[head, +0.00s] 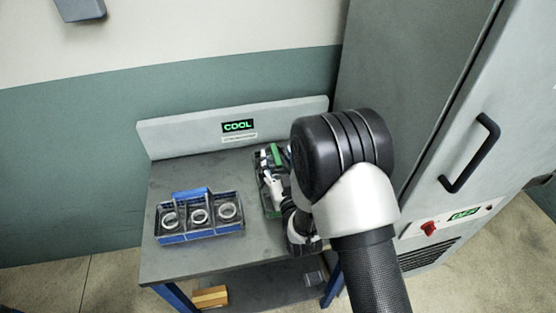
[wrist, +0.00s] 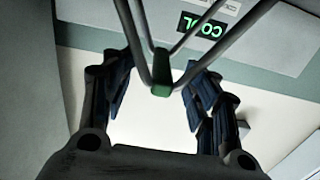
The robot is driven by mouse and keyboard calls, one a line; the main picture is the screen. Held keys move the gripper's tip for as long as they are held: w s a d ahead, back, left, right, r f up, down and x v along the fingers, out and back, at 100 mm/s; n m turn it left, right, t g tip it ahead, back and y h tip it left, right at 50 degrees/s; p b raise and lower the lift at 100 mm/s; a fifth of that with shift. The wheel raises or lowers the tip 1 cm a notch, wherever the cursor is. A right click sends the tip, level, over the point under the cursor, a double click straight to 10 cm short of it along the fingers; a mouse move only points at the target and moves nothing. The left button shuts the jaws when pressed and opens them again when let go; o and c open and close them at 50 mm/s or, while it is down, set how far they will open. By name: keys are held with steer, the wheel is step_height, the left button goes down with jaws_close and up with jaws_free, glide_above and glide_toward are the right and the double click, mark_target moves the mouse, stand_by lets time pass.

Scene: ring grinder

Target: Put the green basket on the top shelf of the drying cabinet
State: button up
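The green basket (head: 262,187) stands on the right part of the table, partly hidden behind my arm. In the wrist view its wire handle with a green grip (wrist: 162,80) shows in the gap between my fingertips, apart from both fingers. My gripper (wrist: 160,85) is open and empty. In the head view the gripper (head: 275,188) is at the basket, small and partly hidden by my arm. The drying cabinet (head: 400,70) stands at the right with a black door handle (head: 470,155). Its door looks shut, and its shelves are not in view.
A blue basket (head: 200,236) holding rings stands on the left of the grey table (head: 165,180). A COOL sign (head: 238,126) is on the table's back panel. A red switch (head: 429,228) is low on the cabinet. A wooden block (head: 210,296) lies under the tabletop.

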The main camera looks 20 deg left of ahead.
steer(key=shift+o, duration=0.6)
steer(key=shift+r, duration=0.1)
steer(key=shift+s+d, duration=0.1)
steer(key=shift+s, duration=0.1)
steer(key=p+v, duration=0.1)
steer(key=v, duration=1)
steer(key=shift+s+d, duration=0.25)
